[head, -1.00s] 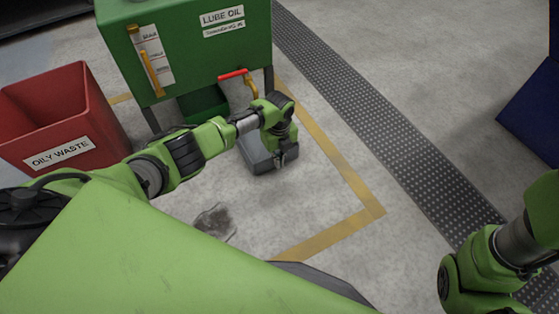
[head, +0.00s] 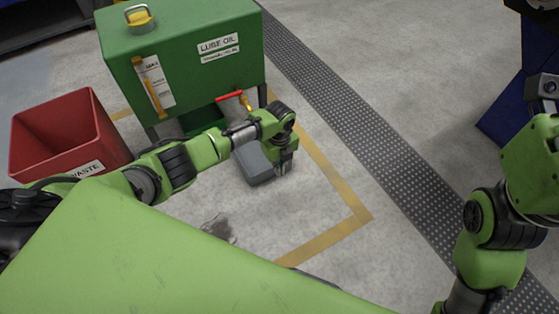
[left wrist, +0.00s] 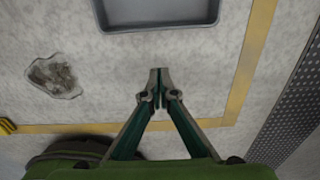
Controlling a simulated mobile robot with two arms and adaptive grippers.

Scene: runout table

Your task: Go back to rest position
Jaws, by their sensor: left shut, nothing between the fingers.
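My left gripper (head: 284,168) is shut and empty, pointing down in front of the green lube oil cabinet. It also shows in the left wrist view (left wrist: 159,76), its fingertips together with bare floor below. In that view the grey tray lies beyond the fingertips, apart from them in the picture. My right arm (head: 497,225) is raised at the right edge of the head view. Its gripper fingers are out of frame.
The green cabinet (head: 185,75) has a red-handled tap (head: 231,95). The grey tray (left wrist: 158,28) sits below. A red waste bin (head: 62,137) stands at left. Open floor lies right of the yellow line (head: 335,184).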

